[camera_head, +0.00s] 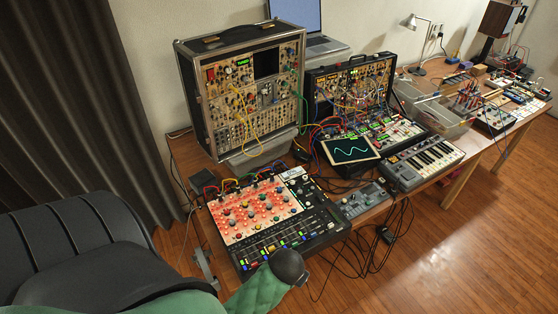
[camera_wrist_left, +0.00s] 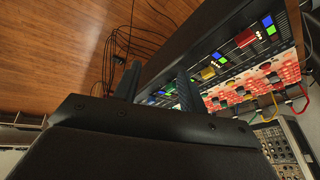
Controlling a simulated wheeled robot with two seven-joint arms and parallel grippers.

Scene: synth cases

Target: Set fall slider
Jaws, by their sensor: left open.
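The sliders (camera_head: 278,243) with coloured caps stand in a row along the front of the red-and-white console (camera_head: 262,211). Their labels are too small to read, so I cannot tell which is the fall slider. In the left wrist view, red, yellow, green and blue caps (camera_wrist_left: 208,73) show beyond the fingers. My left gripper (camera_wrist_left: 155,86) is open with nothing between its fingers. My right gripper is not in view.
Patch cables (camera_head: 238,181) rise from the console's back edge. A tall modular case (camera_head: 203,105) stands behind it. A small grey box (camera_head: 362,200), a waveform screen (camera_head: 350,149) and a keyboard (camera_head: 428,160) stand to the right. Loose black cables hang over the table's front edge.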

